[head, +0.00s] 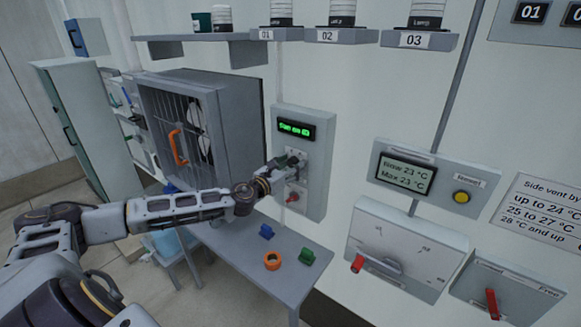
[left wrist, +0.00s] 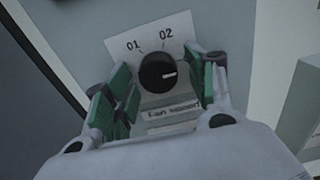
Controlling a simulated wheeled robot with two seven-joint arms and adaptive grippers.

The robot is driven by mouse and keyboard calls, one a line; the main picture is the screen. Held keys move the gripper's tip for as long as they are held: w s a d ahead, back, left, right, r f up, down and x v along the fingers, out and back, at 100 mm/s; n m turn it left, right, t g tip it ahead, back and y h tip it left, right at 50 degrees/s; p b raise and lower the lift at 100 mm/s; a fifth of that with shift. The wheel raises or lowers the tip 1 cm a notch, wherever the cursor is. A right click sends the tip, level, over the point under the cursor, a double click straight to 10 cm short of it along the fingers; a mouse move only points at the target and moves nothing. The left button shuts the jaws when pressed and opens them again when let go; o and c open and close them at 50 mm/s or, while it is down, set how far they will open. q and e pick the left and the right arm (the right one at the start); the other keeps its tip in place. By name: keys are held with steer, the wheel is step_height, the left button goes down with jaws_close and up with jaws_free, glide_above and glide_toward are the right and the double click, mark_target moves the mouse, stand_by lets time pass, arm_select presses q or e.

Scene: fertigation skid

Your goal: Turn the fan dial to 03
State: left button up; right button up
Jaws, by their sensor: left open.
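The fan dial (left wrist: 158,72) is a black round knob in the left wrist view, on a white plate marked 01 and 02. Its white pointer line points right, past 02, toward the right finger; no 03 mark is visible there. A "Fan speed" label sits below it. My left gripper (left wrist: 162,92) is open, its green-padded fingers on either side of the dial; I cannot tell if they touch it. In the head view my left gripper (head: 284,165) covers the dial on the grey fan panel (head: 315,190). A green display (head: 297,130) above reads "Fan on", its number unclear.
A red-handled switch (head: 293,198) sits just below the gripper. The caged fan box (head: 235,110) stands left of the panel. A table (head: 255,285) below holds an orange ring (head: 272,260) and blue and green pieces. A vent lever panel (head: 408,245) is to the right.

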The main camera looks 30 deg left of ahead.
mark_target(290, 165)
arm_select(q)
steer(key=shift+s, duration=0.2)
steer(key=shift+s+a, duration=0.15)
steer(key=shift+s, duration=0.65)
steer(key=shift+s+a, duration=0.1)
steer(key=shift+s, duration=0.7)
steer(key=s, duration=0.8)
steer(key=shift+s+a, duration=0.2)
stand_by(0.8)
